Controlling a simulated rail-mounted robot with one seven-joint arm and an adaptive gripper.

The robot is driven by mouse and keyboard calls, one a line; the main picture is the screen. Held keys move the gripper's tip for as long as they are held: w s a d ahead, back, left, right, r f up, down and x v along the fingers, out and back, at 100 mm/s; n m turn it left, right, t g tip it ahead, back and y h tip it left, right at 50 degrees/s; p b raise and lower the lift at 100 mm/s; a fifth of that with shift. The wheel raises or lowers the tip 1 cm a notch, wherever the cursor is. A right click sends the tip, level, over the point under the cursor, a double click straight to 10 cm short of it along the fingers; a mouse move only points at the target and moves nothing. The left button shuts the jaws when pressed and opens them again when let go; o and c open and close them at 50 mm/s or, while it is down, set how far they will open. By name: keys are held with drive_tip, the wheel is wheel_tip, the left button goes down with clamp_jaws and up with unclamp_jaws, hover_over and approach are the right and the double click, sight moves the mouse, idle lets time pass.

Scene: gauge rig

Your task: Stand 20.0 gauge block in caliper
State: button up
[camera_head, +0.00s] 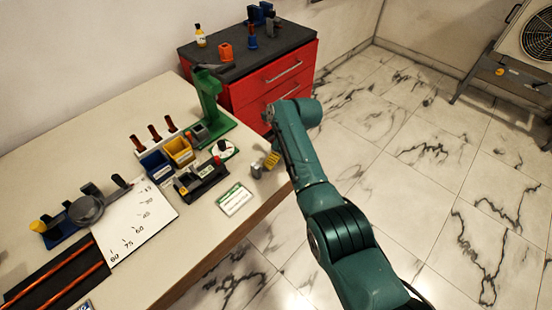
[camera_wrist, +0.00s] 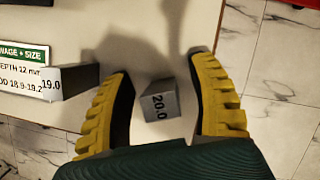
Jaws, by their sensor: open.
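The 20.0 gauge block (camera_wrist: 160,104) is a small grey block with its black number facing the wrist camera. It stands on the pale table near the table's edge. My gripper (camera_wrist: 160,65) is open, with one yellow ridged finger on each side of the block and a visible gap to both. In the head view my gripper (camera_head: 272,159) is low at the table's right edge, beside a grey block (camera_head: 256,171) whose number is unreadable there. A dark fixture with upright jaws (camera_head: 203,184) stands left of it; I cannot tell for sure that it is the caliper.
The 19.0 block (camera_wrist: 70,80) is left of my gripper, beside a green-and-white card (camera_head: 235,200). A red cabinet (camera_head: 270,85) is behind.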

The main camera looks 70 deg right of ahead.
clamp_jaws()
idle(0.4)
wheel_tip(320, 180, up, 10)
drive_tip(key=p, duration=0.4)
drive_tip(key=shift+r, duration=0.1)
